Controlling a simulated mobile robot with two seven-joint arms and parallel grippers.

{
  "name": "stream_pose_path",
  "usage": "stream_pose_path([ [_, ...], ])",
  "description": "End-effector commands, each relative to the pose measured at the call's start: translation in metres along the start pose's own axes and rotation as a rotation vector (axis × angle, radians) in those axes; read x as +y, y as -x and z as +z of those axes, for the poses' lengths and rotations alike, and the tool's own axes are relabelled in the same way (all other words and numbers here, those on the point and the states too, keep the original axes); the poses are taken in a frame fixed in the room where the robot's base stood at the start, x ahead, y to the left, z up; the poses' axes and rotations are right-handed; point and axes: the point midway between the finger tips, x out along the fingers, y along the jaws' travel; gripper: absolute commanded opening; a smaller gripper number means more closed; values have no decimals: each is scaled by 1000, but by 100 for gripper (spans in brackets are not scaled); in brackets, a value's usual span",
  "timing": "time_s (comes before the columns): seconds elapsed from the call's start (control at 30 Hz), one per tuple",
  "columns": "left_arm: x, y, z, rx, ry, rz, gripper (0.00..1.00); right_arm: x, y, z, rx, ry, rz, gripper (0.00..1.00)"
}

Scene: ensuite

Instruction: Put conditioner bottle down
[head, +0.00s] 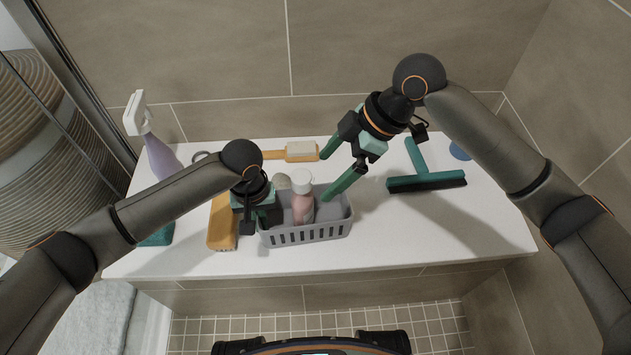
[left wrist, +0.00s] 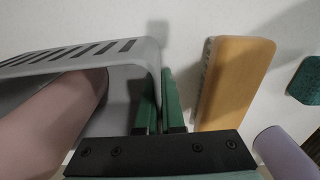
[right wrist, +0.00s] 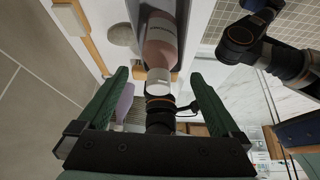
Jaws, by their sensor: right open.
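The pink conditioner bottle (head: 302,208) with a white cap stands in the grey slotted basket (head: 310,237) on the white ledge. My right gripper (head: 327,174) is open and empty, above and right of the bottle. In the right wrist view the bottle (right wrist: 160,45) lies beyond the open fingers, with no finger on it. My left gripper (head: 268,214) is at the basket's left end. In the left wrist view its fingers (left wrist: 160,105) are closed on either side of the basket's wall. The bottle's base is hidden by the basket's front.
A wooden brush (head: 222,224) lies just left of the basket, and a teal sponge (head: 158,236) farther left. A lavender spray bottle (head: 161,158) stands at the left. Another brush (head: 300,151) lies behind. A teal squeegee (head: 427,181) lies right; the front right ledge is clear.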

Motion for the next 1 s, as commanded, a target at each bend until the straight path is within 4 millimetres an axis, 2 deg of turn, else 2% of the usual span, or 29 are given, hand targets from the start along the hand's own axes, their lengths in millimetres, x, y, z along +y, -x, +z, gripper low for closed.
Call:
stream_pose_path([
  [0.1,0,1,0,1,0,1,0,1,20,0,0,0,2,100],
  [0.27,0,1,0,1,0,1,0,0,32,0,3,-2,3,100],
  [0.47,0,1,0,1,0,1,0,6,15,-14,110,-40,92,100],
  [0.6,0,1,0,1,0,1,0,16,1,-35,294,-101,254,100],
  [0.67,0,1,0,1,0,1,0,21,1,-44,387,-129,335,100],
  [0.83,0,1,0,1,0,1,0,28,23,-61,650,-199,567,100],
  [1.0,0,1,0,1,0,1,0,20,69,-62,899,-231,803,100],
])
